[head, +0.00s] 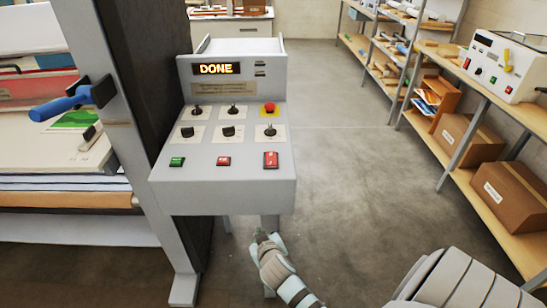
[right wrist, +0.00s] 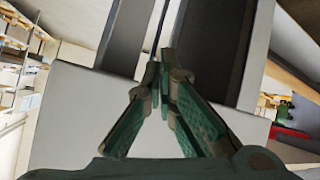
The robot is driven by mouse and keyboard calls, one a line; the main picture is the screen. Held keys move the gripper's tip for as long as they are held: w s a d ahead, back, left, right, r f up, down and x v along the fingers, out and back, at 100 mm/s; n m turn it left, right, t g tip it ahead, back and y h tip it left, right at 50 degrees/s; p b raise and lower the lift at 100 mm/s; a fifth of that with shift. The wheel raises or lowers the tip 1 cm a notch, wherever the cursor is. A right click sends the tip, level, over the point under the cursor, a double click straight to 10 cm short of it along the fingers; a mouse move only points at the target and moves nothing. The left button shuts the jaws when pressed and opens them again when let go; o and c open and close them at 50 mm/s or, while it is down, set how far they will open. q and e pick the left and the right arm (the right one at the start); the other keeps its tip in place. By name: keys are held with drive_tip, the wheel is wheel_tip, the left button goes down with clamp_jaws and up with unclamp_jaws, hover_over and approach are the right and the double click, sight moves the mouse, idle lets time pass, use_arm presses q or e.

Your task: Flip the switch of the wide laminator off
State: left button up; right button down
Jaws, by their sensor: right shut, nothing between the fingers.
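The wide laminator (head: 120,90) stands at the left, with a grey control console (head: 222,190) beside its dark upright. The console's display (head: 216,69) reads DONE. I cannot tell the rocker's position. My right gripper (head: 260,236) is low, below the console's front edge, apart from the switch. In the right wrist view its fingers (right wrist: 161,78) are shut and empty. My left gripper is out of view.
Shelving with cardboard boxes (head: 467,142) and a smaller white machine (head: 505,66) stands along the right. A blue-handled lever (head: 65,102) is on the laminator's frame at the left. The grey floor (head: 345,150) between console and shelving is clear.

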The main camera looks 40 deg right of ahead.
drive_tip(key=d+r+m+t+h, duration=0.1)
drive_tip(key=r, duration=0.4)
drive_tip(key=w+d+r+m+h, duration=0.1)
drive_tip(key=r, duration=0.4)
drive_tip(key=w+r+m+t+h+b, duration=0.1)
drive_tip(key=r, duration=0.5)
drive_tip(key=shift+w+d+t, duration=0.15)
drive_tip(key=shift+d+t, duration=0.15)
drive_tip(key=shift+d, duration=0.1)
wheel_tip(320, 180, up, 9)
drive_tip(key=s+d+m+h, duration=0.2)
drive_tip(key=m, duration=0.1)
drive_tip(key=shift+s+r+t+h, duration=0.15)
drive_tip(key=shift+s+t+h, duration=0.15)
drive_tip(key=shift+t, duration=0.1)
drive_tip(key=shift+w+d, duration=0.1)
hover_over(274, 161)
drive_tip(key=s, duration=0.1)
drive_tip(key=shift+s+a+f, duration=0.1)
drive_tip(key=shift+a+f, duration=0.3)
drive_tip(key=shift+a, duration=0.05)
drive_tip(key=shift+w+d+f, duration=0.3)
drive_tip(key=shift+w+d, duration=0.15)
drive_tip(key=shift+w, duration=0.1)
wheel_tip(274, 161, down, 3)
drive_tip(key=shift+r+b, duration=0.1)
drive_tip(key=shift+b, duration=0.2)
drive_tip(key=shift+w+f, duration=0.1)
drive_tip(key=shift+f, duration=0.25)
